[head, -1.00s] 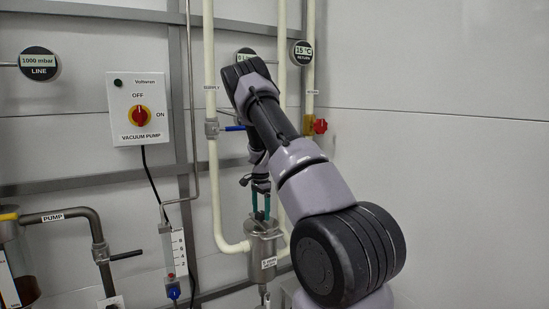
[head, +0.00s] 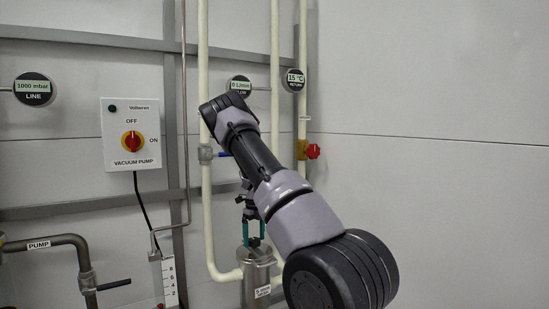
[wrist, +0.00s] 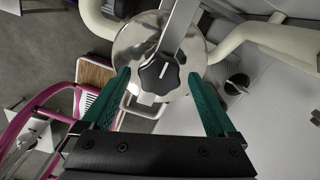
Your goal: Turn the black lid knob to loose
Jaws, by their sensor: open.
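The black lid knob (wrist: 159,74) is a lobed knob with a white pointer line, on the round shiny metal lid (wrist: 135,45) in the wrist view. My gripper (wrist: 160,90) is open, its two green fingers on either side of the knob, with visible gaps, and not closed on it. In the head view my gripper (head: 253,236) points down just above the steel vessel (head: 256,280). The knob is hard to make out there between the fingers.
Cream pipes (head: 207,220) run up the wall beside the vessel. A blue-handled valve (head: 207,154) and a red valve knob (head: 313,151) sit on pipes. The vacuum pump switch box (head: 131,134) hangs at left. A magenta frame (wrist: 55,95) shows at left in the wrist view.

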